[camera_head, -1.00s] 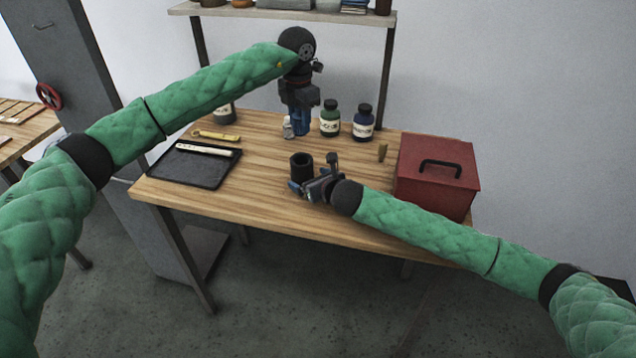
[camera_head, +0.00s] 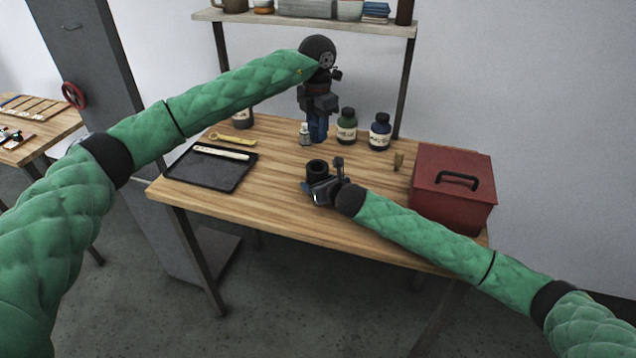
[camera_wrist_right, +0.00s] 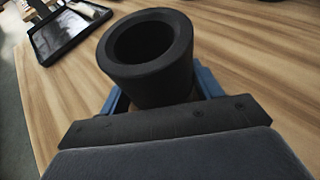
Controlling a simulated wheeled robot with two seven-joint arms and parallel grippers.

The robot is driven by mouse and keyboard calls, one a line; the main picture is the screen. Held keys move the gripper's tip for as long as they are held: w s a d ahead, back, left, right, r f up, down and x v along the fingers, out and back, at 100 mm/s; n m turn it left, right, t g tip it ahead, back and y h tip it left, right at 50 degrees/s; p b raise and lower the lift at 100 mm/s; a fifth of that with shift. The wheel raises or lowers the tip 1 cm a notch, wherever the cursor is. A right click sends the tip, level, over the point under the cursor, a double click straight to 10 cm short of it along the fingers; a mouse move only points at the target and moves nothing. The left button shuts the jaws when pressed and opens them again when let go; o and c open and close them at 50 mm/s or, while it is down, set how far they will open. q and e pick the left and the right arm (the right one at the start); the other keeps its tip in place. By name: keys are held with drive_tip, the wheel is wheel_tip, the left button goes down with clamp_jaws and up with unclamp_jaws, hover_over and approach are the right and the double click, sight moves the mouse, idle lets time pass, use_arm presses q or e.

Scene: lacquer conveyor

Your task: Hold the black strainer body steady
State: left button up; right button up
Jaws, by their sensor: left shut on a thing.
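The black strainer body (camera_head: 317,169) is a dark open-topped cylinder standing upright on the wooden table near its front edge. In the right wrist view it (camera_wrist_right: 150,75) fills the space ahead of the palm. My right gripper (camera_head: 313,188) is low at the table, with a blue finger on each side of the body. I cannot tell whether the fingers press on it. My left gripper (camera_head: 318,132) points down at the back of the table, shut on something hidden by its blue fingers. A small white bottle (camera_head: 305,134) stands beside those fingers.
A red toolbox (camera_head: 452,190) is at the table's right end. A black tray (camera_head: 208,170) lies left, with a yellow tool (camera_head: 232,140) behind it. A shelf (camera_head: 300,18) hangs behind.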

sight(317, 137)
drive_tip(key=shift+c, duration=0.9)
use_arm(q)
drive_tip(key=shift+f+n, duration=0.3)
drive_tip(key=shift+f, duration=1.2)
drive_tip(key=shift+f, duration=0.2)
drive_tip(key=shift+f, duration=2.3)
drive_tip(key=shift+f, duration=1.2)
drive_tip(key=o, duration=1.1)
drive_tip(key=shift+s, duration=0.1)
drive_tip(key=shift+c, duration=0.2)
wheel_tip(317, 137, up, 12)
